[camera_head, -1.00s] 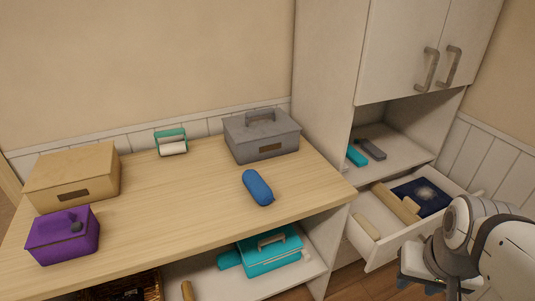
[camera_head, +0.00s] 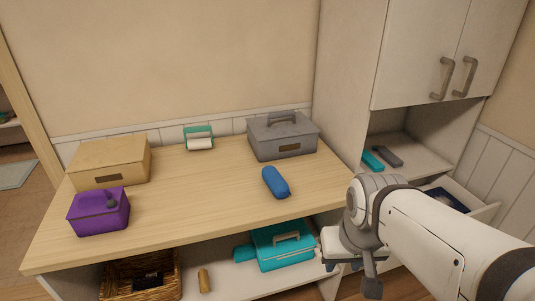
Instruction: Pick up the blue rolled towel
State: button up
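The blue rolled towel (camera_head: 275,182) lies on the light wooden tabletop (camera_head: 215,215), right of the middle and in front of the grey box. Nothing touches it. My gripper (camera_head: 352,272) is at the lower right, in front of the table's right end and lower than the towel in the picture. It is apart from the towel. The fingers are partly hidden by the wrist, so I cannot tell whether they are open or shut.
A grey lidded box (camera_head: 283,140), teal-framed roll holder (camera_head: 199,138), tan box (camera_head: 110,163) and purple box (camera_head: 99,212) stand on the tabletop. A teal box (camera_head: 283,250) and wicker basket (camera_head: 140,278) sit below. An open drawer (camera_head: 484,216) and tall cabinet (camera_head: 345,75) are right.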

aim_at(279, 186)
jog(key=z, duration=0.05)
jog(key=i, duration=1)
jog(key=u, duration=0.05)
